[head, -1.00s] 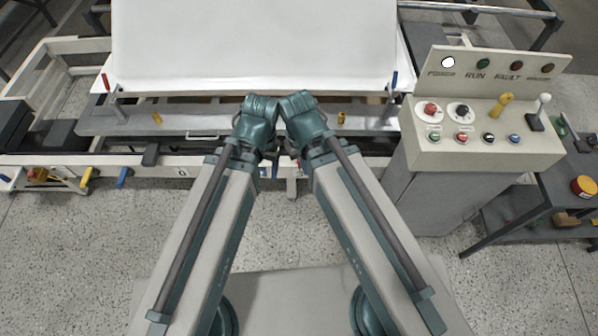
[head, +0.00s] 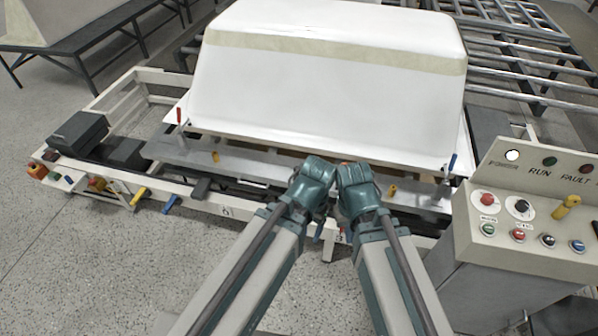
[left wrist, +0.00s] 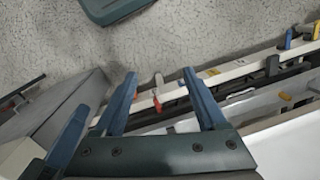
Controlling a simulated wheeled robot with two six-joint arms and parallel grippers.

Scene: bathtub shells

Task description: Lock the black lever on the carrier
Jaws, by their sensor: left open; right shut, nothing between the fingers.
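The black lever (head: 201,188) sits on the front rail of the white carrier (head: 110,182), left of my arms in the head view. A dark lever, apparently the same one, shows at the right in the left wrist view (left wrist: 272,65). My left gripper (left wrist: 160,77) is open and empty, its blue fingers apart above the floor and rail. My right gripper (head: 352,190) is shut and empty near the middle of the rail; its fingertips are mostly hidden by its wrist. Both grippers are well to the right of the black lever and apart from it.
Blue (head: 171,203) and yellow (head: 138,196) levers are left of the black one. A white tub shell (head: 320,85) stands on the carrier. A control console (head: 530,215) is close at right. Open floor (head: 90,270) lies at front left.

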